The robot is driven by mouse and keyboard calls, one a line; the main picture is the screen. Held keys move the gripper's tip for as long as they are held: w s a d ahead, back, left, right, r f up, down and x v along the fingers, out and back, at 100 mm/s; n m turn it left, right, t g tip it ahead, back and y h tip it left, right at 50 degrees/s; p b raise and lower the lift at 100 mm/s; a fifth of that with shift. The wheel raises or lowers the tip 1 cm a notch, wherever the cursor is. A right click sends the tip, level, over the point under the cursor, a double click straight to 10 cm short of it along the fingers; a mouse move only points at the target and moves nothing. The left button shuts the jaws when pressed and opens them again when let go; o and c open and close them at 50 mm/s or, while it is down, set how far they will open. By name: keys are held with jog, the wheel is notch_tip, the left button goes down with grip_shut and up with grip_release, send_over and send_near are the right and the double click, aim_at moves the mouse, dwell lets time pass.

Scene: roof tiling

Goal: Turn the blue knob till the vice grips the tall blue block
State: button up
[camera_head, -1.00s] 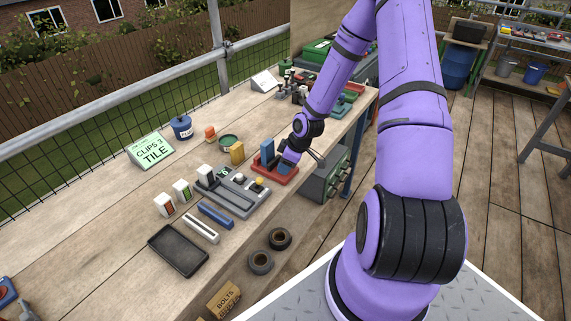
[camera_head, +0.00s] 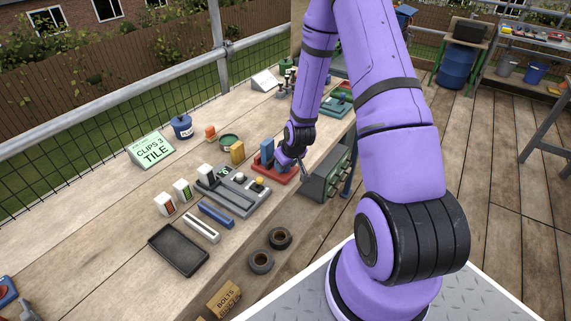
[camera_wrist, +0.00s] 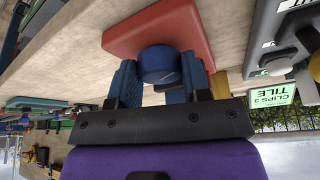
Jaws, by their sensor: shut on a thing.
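The red vice (camera_head: 261,180) sits on the workbench, with the tall blue block (camera_head: 267,148) upright in it. I cannot tell whether the vice's jaws touch the block. My gripper (camera_head: 286,163) is at the right end of the vice. In the wrist view the round blue knob (camera_wrist: 158,64) lies between the two blue fingers of my gripper (camera_wrist: 160,78), which is shut on it. The red vice (camera_wrist: 155,28) shows behind the knob there. The block is not clearly visible in the wrist view, and the knob is hidden by my gripper in the head view.
A grey fixture (camera_head: 236,194) with a yellow knob stands close to the vice. A yellow block (camera_head: 237,152) and green dish (camera_head: 228,141) are behind it. A black tray (camera_head: 178,250) lies nearer. A grey box (camera_head: 322,183) is at the bench's right edge.

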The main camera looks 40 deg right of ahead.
jog(key=shift+m, duration=0.7)
jog(key=o, duration=0.6)
jog(key=shift+o, duration=0.2)
jog(key=shift+r, duration=0.1)
jog(key=v, duration=1)
jog(key=shift+a+r, duration=0.2)
jog(key=shift+r, duration=0.1)
jog(key=shift+s, duration=0.1)
